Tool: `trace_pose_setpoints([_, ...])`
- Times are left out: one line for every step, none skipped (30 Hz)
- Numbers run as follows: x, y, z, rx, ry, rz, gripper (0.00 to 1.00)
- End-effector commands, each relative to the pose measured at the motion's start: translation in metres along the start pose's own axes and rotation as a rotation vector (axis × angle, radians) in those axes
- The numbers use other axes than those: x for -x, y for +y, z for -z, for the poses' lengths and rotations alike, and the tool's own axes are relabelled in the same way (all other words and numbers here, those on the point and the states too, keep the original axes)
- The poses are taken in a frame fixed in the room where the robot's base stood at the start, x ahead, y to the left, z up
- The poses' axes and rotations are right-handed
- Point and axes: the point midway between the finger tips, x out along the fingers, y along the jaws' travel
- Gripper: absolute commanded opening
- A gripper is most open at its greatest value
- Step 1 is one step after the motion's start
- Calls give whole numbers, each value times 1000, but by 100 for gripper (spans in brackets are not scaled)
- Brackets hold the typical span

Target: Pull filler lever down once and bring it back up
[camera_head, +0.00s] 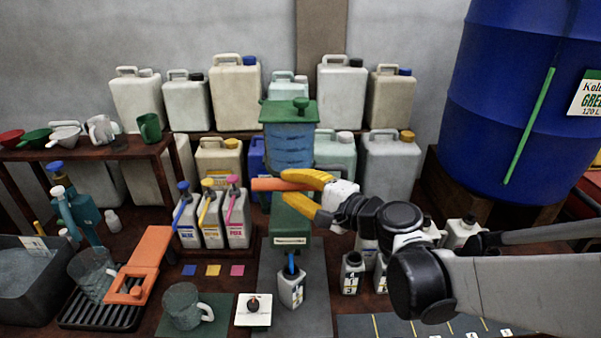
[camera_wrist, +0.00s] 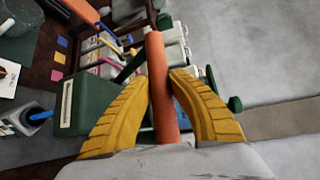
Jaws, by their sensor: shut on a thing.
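The filler machine (camera_head: 291,222) is green, with a blue ribbed tank (camera_head: 288,146) under a green lid. Its lever (camera_head: 268,184) is an orange bar that sticks out to the left in the head view, roughly level. My gripper (camera_head: 304,193) has its yellow fingers around the lever. In the wrist view the orange lever (camera_wrist: 156,75) runs between the two yellow fingers (camera_wrist: 160,100), which close on it. The lever's joint with the machine is hidden in the head view.
Three pump bottles (camera_head: 212,221) with blue, yellow and pink tops stand left of the filler. Small labelled bottles (camera_head: 353,272) stand to its right, under my arm.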

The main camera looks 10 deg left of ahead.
Motion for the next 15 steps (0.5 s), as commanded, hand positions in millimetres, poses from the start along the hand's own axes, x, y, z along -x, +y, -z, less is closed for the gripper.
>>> trace_pose_setpoints([2,7,-3,1,-1,-2,0])
trace_pose_setpoints([4,10,-5,1,-1,-2,0])
trace_pose_setpoints([6,14,-7,1,-1,-2,0])
trace_pose_setpoints([8,18,-9,2,-1,-2,0])
trace_pose_setpoints([10,22,-11,2,-1,-2,0])
trace_pose_setpoints([13,27,-14,2,-1,-2,0])
trace_pose_setpoints([15,31,-15,2,-1,-2,0])
trace_pose_setpoints([16,36,-17,2,-1,-2,0])
trace_pose_setpoints([19,41,-19,2,-1,-2,0])
trace_pose_setpoints([20,46,-21,2,-1,-2,0])
trace_pose_setpoints([22,50,-22,2,-1,-2,0])
trace_pose_setpoints([24,56,-24,2,0,-2,0])
trace_pose_setpoints([25,60,-25,2,0,-2,0])
trace_pose_setpoints([26,64,-26,2,0,-2,0])
trace_pose_setpoints([28,70,-28,2,0,-2,0])
